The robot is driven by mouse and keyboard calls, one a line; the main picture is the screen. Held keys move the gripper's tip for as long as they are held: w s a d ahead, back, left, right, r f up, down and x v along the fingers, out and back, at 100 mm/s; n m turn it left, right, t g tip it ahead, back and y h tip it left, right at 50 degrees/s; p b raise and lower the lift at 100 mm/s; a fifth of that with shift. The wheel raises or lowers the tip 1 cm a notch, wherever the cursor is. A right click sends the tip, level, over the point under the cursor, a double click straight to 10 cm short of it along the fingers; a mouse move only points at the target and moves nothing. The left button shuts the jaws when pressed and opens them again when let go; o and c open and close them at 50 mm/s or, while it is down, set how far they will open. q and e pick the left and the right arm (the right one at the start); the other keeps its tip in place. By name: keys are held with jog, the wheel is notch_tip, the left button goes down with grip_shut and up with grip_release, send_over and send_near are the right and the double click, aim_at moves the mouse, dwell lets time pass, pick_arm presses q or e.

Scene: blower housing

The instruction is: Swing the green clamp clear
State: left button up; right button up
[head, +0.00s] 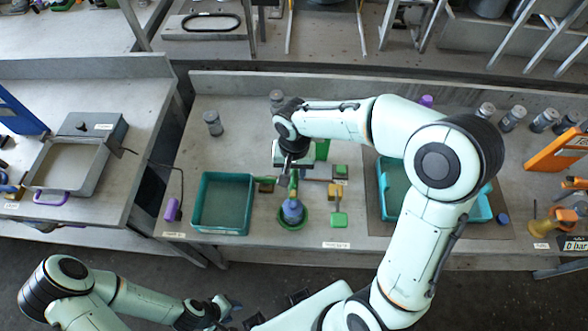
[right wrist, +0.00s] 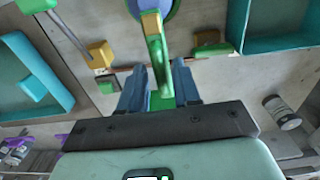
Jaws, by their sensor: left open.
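The green clamp (right wrist: 158,62) is a narrow bar with a yellow tip, which lies over a blue round part (right wrist: 172,8). In the head view the blue part (head: 292,211) stands in a green ring on the middle bench, and my right arm partly covers the clamp. My right gripper (right wrist: 160,85) has one blue finger on each side of the clamp's bar. I cannot tell whether the fingers press on it or only stand around it. My left gripper (head: 228,306) is open and empty, low in front of the bench and apart from the clamp.
A teal tray (head: 222,233) stands left of the blue part. Another teal tray (head: 482,210) is to the right, partly behind my right arm. Small green and yellow blocks (head: 335,190) lie between them. Grey cylinders (head: 213,123) stand at the back left.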

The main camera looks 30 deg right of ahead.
grip_shut()
jog(key=n, duration=0.3)
jog(key=shift+n, duration=0.4)
jog(key=n, duration=0.3)
jog(key=shift+n, duration=0.4)
jog(key=n, duration=0.5)
jog(key=shift+r, duration=0.1)
jog(key=shift+n+p, duration=0.3)
jog(key=shift+n, duration=2.1)
